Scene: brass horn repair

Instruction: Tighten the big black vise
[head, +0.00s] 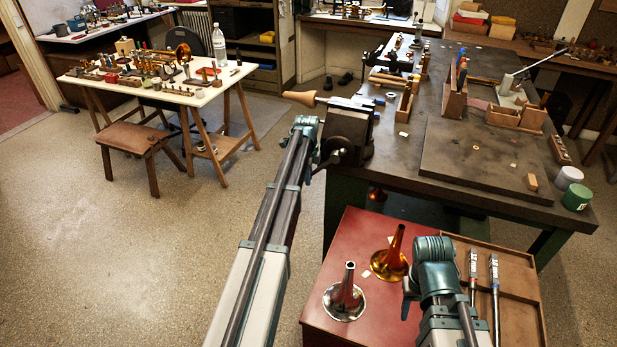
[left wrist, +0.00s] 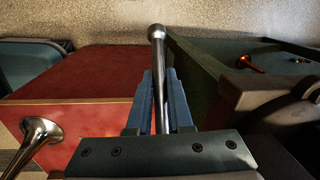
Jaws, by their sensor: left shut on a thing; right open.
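The big black vise (head: 348,130) stands at the near left corner of the dark workbench. A tool with a wooden cone-shaped end (head: 303,98) lies across its top. My left gripper (head: 322,158) is at the front of the vise, low on its left side. In the left wrist view its blue fingers (left wrist: 160,85) are shut on the vise's steel handle bar (left wrist: 158,50), which has a ball end and lies between them. The vise body (left wrist: 262,92) shows dark at the right there. My right gripper (head: 407,296) is open above the red cabinet, partly hidden by its own wrist.
The red cabinet (head: 340,262) carries a silver bell (head: 344,298), a brass bell (head: 390,262) and a wooden tray (head: 523,290) with steel tools, close to my right arm. Wooden holders (head: 453,98) stand on the bench (head: 400,165).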

